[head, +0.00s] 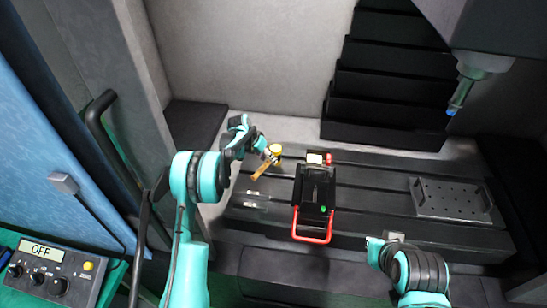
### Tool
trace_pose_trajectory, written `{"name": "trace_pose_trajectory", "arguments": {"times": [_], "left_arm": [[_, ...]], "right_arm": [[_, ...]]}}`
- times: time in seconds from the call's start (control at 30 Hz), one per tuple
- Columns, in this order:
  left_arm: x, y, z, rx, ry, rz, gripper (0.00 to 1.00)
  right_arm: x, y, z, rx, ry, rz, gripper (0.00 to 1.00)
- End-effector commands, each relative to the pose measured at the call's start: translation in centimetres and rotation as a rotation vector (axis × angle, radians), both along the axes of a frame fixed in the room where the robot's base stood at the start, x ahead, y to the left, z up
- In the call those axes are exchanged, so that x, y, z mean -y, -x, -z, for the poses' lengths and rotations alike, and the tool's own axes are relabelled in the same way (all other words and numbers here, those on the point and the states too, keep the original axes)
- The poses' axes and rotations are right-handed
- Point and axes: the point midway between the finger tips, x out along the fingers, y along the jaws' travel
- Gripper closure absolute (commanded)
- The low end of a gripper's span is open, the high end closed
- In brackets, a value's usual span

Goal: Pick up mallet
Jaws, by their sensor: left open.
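The mallet (261,171) lies on the dark slotted machine table, with a yellow head at its upper right and a wooden-coloured handle pointing down and left. My left gripper (265,150) is open right at the mallet's head, coming in from the left. At this size I cannot tell whether its fingers touch the mallet. My right arm shows at the lower right, and its end (375,246) is near the table's front edge, away from the mallet. Its fingers are too unclear to read.
A black vise-like device with a red handle (312,240) stands right of the mallet. A grey perforated plate (452,199) lies at right. A machine head with a nozzle (459,98) hangs above. Black stepped covers (388,98) stand behind. A control box (45,270) reading OFF is at lower left.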

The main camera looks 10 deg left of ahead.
Motion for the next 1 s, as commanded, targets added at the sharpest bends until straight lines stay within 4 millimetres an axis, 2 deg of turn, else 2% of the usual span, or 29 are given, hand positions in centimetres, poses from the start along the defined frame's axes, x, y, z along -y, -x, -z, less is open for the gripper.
{"name": "trace_pose_trajectory", "arguments": {"times": [0.1,0.2,0.43,0.47,0.6,1.0], "left_arm": [[0.7,-0.5,1.6,0.000,0.000,0.000,0.57],[0.9,-0.7,2.3,0.000,-0.001,0.000,0.57],[1.0,-0.8,2.4,0.000,-0.001,-0.001,0.57],[1.0,-0.8,2.4,0.000,-0.001,-0.001,0.62],[1.0,-0.8,2.4,0.000,-0.001,-0.001,0.99],[1.0,-0.8,2.2,0.001,0.000,-0.001,1.00]], "right_arm": [[0.0,0.0,0.1,0.000,0.000,0.000,1.00],[0.0,0.0,0.1,0.000,0.000,0.000,1.00],[0.0,0.0,0.1,0.000,0.000,0.000,1.00],[0.0,0.0,0.1,0.000,0.000,0.000,1.00],[0.0,0.0,0.1,0.000,0.000,0.000,1.00],[0.0,0.0,0.1,0.000,0.000,0.000,1.00]]}}
